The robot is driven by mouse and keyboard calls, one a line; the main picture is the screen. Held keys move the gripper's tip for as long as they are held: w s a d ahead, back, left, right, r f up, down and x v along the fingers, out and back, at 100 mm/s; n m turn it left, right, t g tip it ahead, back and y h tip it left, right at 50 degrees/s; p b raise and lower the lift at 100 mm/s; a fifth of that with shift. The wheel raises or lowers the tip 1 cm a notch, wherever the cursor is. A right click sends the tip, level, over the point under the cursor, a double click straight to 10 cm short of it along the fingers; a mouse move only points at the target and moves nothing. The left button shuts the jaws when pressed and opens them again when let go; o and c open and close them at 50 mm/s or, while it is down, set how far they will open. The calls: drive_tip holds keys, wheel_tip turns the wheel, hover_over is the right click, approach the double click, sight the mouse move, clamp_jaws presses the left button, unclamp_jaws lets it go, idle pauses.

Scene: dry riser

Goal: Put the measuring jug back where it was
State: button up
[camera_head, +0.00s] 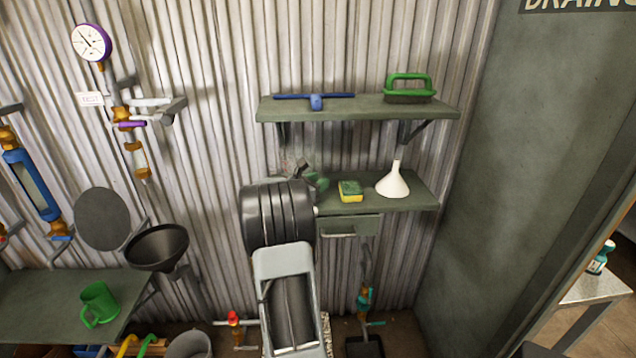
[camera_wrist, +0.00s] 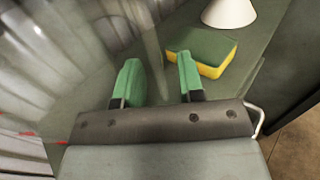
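A clear, see-through shape with small red marks, which looks like the measuring jug (camera_head: 287,165), shows faintly at the left end of the lower shelf (camera_head: 415,196). In the wrist view a large clear, blurred shape (camera_wrist: 75,65) fills the left side, with red marks low at the left. My gripper (camera_head: 316,181) is at the left part of this shelf, partly hidden by my arm. In the wrist view its green fingers (camera_wrist: 160,78) stand apart. The clear shape reaches the left finger and the gap; contact is hard to tell. Whether the jug rests on the shelf is hidden.
A green and yellow sponge (camera_head: 350,191) and a white funnel (camera_head: 394,180) stand right of my gripper. The upper shelf (camera_head: 365,108) above carries a blue squeegee (camera_head: 315,100) and a green brush (camera_head: 408,87). A green jug (camera_head: 98,304) stands on the left bench (camera_head: 40,300).

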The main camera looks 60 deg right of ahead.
drive_tip(key=shift+r+p, duration=0.3)
drive_tip(key=shift+p, duration=0.05)
drive_tip(key=w+a+n+t+y+b, duration=0.1)
drive_tip(key=w+a+n+t+y, duration=0.4)
drive_tip(key=a+n, duration=0.55)
drive_tip(key=w+a+n+t+y+b, duration=0.1)
drive_tip(key=w+a+n+t+y, duration=0.1)
drive_tip(key=w+a+n+t, duration=0.65)
drive_tip(key=w+a+n+t+y+b, duration=0.2)
drive_tip(key=w+a+n+t+y, duration=0.15)
drive_tip(key=a+n, duration=0.95)
drive_tip(key=s+a+f+n+g+y, duration=0.2)
drive_tip(key=s+a+n+y, duration=0.25)
drive_tip(key=a+n, duration=0.3)
drive_tip(key=s+a+f+n+g+y, duration=0.25)
drive_tip(key=s+a+n, duration=0.25)
drive_tip(key=a+n, duration=0.25)
drive_tip(key=s+a+f+n+g, duration=0.1)
drive_tip(key=s+f+n+g, duration=0.1)
drive_tip(key=s+n, duration=0.3)
drive_tip(key=s+a+f+n+g, duration=0.2)
drive_tip(key=s+n+g, duration=0.1)
drive_tip(key=s+n, duration=0.2)
drive_tip(key=shift+s+f, duration=0.2)
drive_tip(key=shift+s, duration=0.6)
drive_tip(key=shift+g, duration=0.25)
